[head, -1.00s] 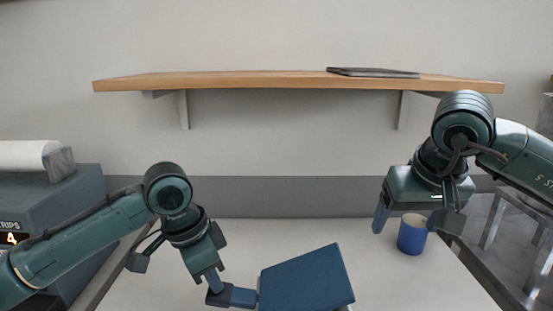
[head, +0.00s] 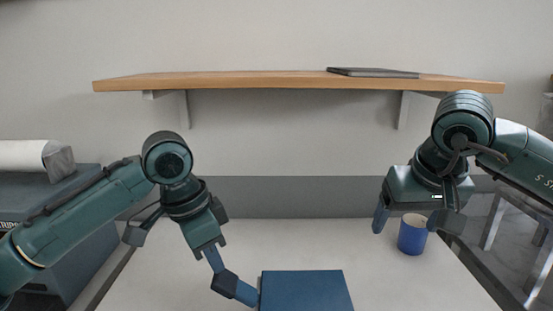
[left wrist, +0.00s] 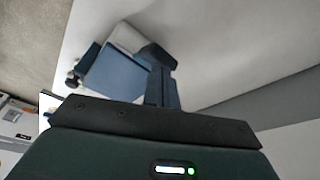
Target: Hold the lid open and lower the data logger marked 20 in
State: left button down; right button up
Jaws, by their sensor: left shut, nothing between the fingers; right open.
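A flat dark blue lid (head: 305,290) lies at the bottom of the head view, cut off by the frame edge. It also shows in the left wrist view (left wrist: 118,76). My left gripper (head: 243,293) is shut and empty, its fingertips at the lid's left edge; whether they touch it I cannot tell. My right gripper (head: 407,226) is open, fingers pointing down, with a blue cylinder with a pale top (head: 412,234) between or just behind its fingers. No marking 20 is readable, so I cannot tell whether this is the data logger.
A wooden shelf (head: 250,80) with a thin dark flat item (head: 375,72) hangs on the wall above. A dark teal box (head: 88,235) with a white roll (head: 22,155) on top stands at left.

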pick_arm(q)
jog(key=shift+w+d+v, duration=0.1)
jog(key=shift+d+v, duration=0.1)
jog(key=shift+v, duration=0.75)
jog(key=shift+w+d+v, duration=0.15)
jog(key=shift+d+v, duration=0.05)
jog(key=shift+v, duration=0.75)
jog(key=shift+r, duration=0.1)
jog(key=shift+s, duration=0.1)
